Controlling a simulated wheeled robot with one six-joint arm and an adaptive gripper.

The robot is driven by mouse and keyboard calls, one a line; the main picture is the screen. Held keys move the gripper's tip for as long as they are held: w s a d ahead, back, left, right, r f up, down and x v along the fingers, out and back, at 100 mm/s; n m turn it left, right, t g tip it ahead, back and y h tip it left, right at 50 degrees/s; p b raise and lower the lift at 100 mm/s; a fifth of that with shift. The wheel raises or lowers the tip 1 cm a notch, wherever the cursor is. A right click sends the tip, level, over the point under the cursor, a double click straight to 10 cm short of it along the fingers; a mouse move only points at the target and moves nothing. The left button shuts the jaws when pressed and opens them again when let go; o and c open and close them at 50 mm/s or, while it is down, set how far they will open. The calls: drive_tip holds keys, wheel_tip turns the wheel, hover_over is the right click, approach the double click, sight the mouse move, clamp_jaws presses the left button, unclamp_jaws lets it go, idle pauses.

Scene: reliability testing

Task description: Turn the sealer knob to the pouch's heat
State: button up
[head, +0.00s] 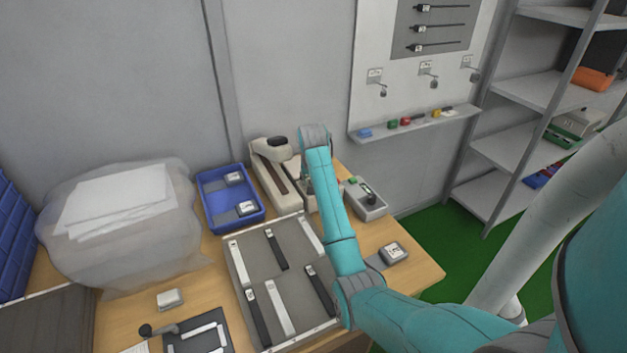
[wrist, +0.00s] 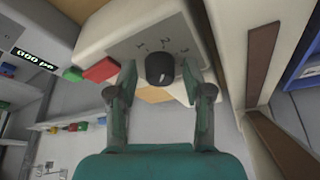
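In the wrist view the sealer's pale housing (wrist: 120,25) fills the upper middle. My gripper (wrist: 166,92) is open. One finger stands to each side of the knob, with visible gaps between. In the head view my gripper (head: 306,172) is at the pale sealer (head: 275,182), and my arm hides the knob.
A blue bin (head: 212,212) holds two labelled items. A grey box (head: 366,203) with a dark lever stands right of my arm. A tray (head: 255,262) with several strips lies in front. Red (wrist: 101,70) and green blocks sit left of the knob in the wrist view.

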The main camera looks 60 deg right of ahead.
drive_tip(key=v, duration=0.7)
drive_tip(key=shift+r, duration=0.25)
drive_tip(key=shift+s+a, duration=0.1)
drive_tip(key=shift+s, duration=0.1)
idle(0.5)
